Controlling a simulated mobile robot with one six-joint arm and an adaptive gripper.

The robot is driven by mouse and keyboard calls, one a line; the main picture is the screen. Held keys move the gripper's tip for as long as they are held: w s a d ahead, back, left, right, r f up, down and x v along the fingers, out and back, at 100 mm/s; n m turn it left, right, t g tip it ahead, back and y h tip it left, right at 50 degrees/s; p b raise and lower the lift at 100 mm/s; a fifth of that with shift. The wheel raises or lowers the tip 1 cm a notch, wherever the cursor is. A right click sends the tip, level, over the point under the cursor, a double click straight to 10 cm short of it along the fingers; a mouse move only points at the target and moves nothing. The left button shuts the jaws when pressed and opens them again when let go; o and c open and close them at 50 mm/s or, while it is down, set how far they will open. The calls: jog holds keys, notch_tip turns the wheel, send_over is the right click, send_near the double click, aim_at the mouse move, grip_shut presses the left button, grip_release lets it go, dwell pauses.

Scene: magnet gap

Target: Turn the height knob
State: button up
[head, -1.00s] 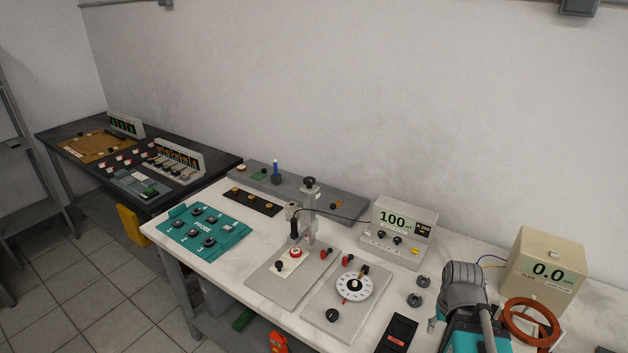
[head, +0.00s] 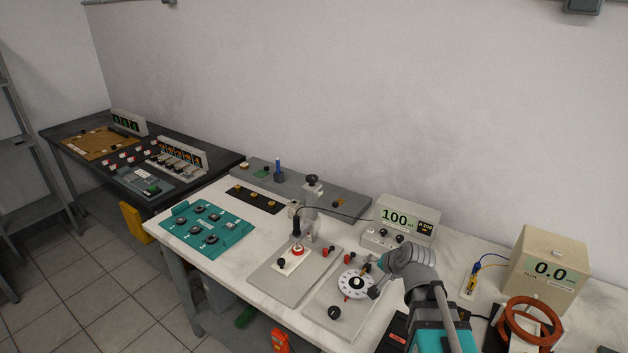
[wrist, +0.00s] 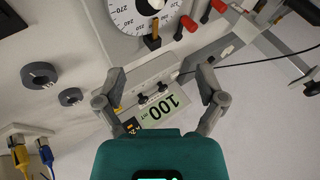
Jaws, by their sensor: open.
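An upright grey post (head: 311,205) stands on a grey plate, with a black knob (head: 312,179) on its top. Another black knob (head: 334,312) sits on the front of the dial plate; I cannot read which one is marked for height. In the wrist view the post reaches in from the right, with a dark end piece (wrist: 312,88) cut by the edge. My gripper (wrist: 161,74) is open and empty, with its fingers on either side of the 100 mT meter (wrist: 157,108) in that view. In the head view it is by the white dial (head: 356,284), right of the post.
The meter box (head: 403,218) stands behind the dial plate. A cable runs from it to the post. A teal panel (head: 207,227) lies left. A FLUX box (head: 547,265) and an orange coil (head: 530,325) are right. The wall is behind the bench.

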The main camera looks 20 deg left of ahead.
jog(key=w+a+r+m+t+y, duration=0.35)
jog(key=a+r, duration=0.25)
jog(key=a, duration=0.4)
jog(key=m+t, duration=0.7)
jog(key=m, duration=0.5)
send_near(310, 182)
jog(key=a+r, duration=0.1)
jog(key=s+a+m+h, duration=0.1)
jog(key=m+h, duration=0.2)
jog(key=m, duration=0.3)
jog(key=s+a+m+t+h, duration=0.1)
jog(key=a+m+h, duration=0.1)
jog(key=m, duration=0.3)
jog(key=s+a+m+h, duration=0.1)
jog(key=m+h, duration=0.3)
jog(key=m, duration=0.2)
jog(key=shift+a+f+m+t+h, duration=0.2)
jog(key=shift+m+t+h, duration=0.05)
jog(key=shift+m+h, duration=0.1)
jog(key=shift+w, duration=0.1)
jog(key=w, duration=1.3)
jog(key=shift+w+d, duration=0.25)
jog(key=shift+d, duration=0.1)
jog(key=shift+c, duration=0.2)
jog(key=c, duration=1.1)
